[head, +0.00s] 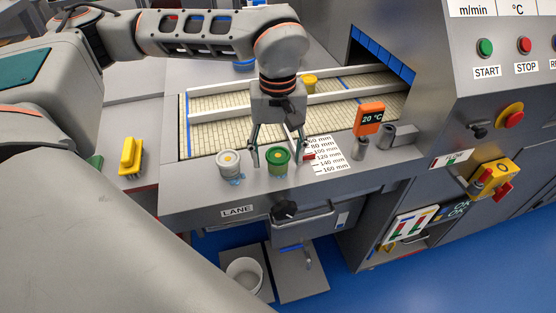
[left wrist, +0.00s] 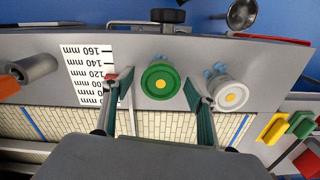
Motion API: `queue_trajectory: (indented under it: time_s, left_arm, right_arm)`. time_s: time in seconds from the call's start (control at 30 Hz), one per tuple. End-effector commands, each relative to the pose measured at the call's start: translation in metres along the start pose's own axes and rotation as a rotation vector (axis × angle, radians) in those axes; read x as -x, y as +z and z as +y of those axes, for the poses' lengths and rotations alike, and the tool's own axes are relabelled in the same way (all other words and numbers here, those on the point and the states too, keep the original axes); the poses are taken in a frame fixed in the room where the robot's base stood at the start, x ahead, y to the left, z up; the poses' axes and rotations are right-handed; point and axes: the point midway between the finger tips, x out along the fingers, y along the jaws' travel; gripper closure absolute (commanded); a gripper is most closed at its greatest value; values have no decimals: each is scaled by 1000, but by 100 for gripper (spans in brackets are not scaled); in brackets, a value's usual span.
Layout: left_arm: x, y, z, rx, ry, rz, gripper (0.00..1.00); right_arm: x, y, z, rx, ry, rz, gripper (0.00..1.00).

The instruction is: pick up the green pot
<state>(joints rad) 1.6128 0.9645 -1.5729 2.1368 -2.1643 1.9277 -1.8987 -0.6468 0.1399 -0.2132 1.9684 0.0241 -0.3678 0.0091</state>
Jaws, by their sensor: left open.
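The green pot (head: 278,161) stands upright on the grey front ledge of the lane, with a green rim and a pale, yellow-centred top. It also shows in the left wrist view (left wrist: 160,80). My left gripper (head: 278,154) is open above the ledge and points down at the green pot. In the left wrist view the fingertips (left wrist: 158,82) lie on either side of the pot, with space between; I cannot tell how far down they reach. The right gripper is not in view.
A grey-white pot (head: 229,164) stands close left of the green pot, near one finger. A millimetre scale card (head: 325,153) and an orange temperature display (head: 370,118) are to the right. A yellow pot (head: 308,83) is on the belt behind. A black knob (head: 284,210) is below.

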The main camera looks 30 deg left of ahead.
Motion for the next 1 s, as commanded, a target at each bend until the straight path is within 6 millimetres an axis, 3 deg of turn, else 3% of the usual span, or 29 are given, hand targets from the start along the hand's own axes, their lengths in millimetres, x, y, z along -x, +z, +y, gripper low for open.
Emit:
queue_trajectory:
  time_s: [0.07, 0.23, 0.27, 0.73, 0.87, 1.0]
  left_arm:
    - [0, 0, 0, 0, 0, 0, 43]
    - [0, 0, 0, 0, 0, 0, 85]
    - [0, 0, 0, 0, 0, -1, 86]
    - [10, 0, 0, 0, 1, 0, 86]
    - [27, 0, 1, 0, 2, 2, 86]
    - [57, -1, 1, 1, 5, 5, 86]
  right_arm:
    - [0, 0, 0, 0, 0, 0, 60]
    - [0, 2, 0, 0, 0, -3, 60]
    - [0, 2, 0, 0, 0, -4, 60]
    - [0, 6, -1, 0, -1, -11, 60]
    - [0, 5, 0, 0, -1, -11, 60]
    - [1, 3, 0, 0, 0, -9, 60]
